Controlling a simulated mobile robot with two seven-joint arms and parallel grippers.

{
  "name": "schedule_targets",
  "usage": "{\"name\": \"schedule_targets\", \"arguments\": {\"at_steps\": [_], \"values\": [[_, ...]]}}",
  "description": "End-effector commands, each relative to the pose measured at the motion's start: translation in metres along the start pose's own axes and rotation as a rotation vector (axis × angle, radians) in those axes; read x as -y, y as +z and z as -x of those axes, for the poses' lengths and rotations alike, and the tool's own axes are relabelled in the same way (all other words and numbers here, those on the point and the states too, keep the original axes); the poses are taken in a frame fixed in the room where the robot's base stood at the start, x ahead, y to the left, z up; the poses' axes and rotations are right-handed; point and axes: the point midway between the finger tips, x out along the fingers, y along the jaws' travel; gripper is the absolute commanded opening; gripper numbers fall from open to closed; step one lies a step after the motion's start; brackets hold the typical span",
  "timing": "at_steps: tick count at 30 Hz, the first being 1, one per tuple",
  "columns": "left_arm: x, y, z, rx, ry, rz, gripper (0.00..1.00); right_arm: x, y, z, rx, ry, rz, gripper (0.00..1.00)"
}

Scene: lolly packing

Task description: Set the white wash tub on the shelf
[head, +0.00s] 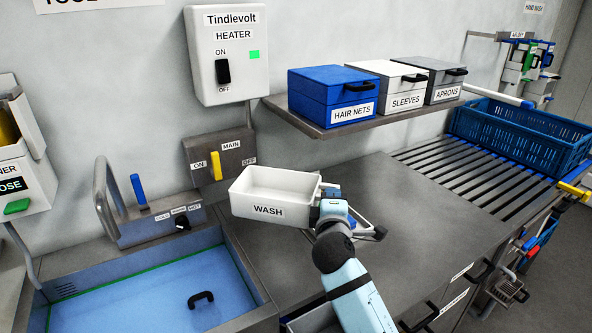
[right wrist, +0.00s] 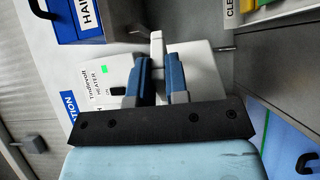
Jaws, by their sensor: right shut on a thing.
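The white wash tub (head: 268,187), labelled WASH, is open-topped and looks empty and roughly level. My right gripper (head: 327,193) is shut on its right end, in front of the wall and over the left part of the steel counter. Whether its base clears the counter is hard to tell. In the right wrist view, the two blue fingers (right wrist: 163,80) close on a white piece of the tub (right wrist: 205,68). The shelf (head: 311,124) is on the wall, above and right of the tub. My left gripper is not in view.
The blue HAIR NETS box (head: 308,95), white SLEEVES box (head: 379,84) and grey APRONS box (head: 437,80) fill most of the shelf. A water-filled sink (head: 140,295) is lower left. The heater (head: 226,50) hangs above the tub. The counter's middle (head: 420,200) is clear.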

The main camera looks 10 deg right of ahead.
Motion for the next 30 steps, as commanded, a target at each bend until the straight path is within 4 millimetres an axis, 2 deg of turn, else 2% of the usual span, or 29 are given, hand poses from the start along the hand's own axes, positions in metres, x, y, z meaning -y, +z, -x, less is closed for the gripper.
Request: {"name": "schedule_targets", "arguments": {"at_steps": [5, 8, 13, 18, 21, 25, 30], "values": [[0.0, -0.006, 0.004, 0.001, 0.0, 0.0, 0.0, 0.013, 0.016, 0.016, -0.024, -0.003, 0.004, 0.0], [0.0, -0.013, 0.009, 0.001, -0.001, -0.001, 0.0, 0.027, 0.033, 0.037, -0.059, -0.005, 0.007, 0.0], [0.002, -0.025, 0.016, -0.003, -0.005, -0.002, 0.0, 0.048, 0.064, 0.083, -0.136, -0.004, 0.01, 0.0], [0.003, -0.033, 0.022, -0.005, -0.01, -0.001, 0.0, 0.056, 0.085, 0.125, -0.209, -0.001, 0.005, 0.0], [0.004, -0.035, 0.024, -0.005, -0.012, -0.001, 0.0, 0.058, 0.092, 0.142, -0.24, -0.001, 0.002, 0.0], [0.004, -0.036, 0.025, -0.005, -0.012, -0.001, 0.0, 0.059, 0.097, 0.153, -0.262, 0.001, 0.001, 0.0], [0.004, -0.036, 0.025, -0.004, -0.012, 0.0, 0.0, 0.059, 0.098, 0.156, -0.268, 0.001, -0.002, 0.0]]}}
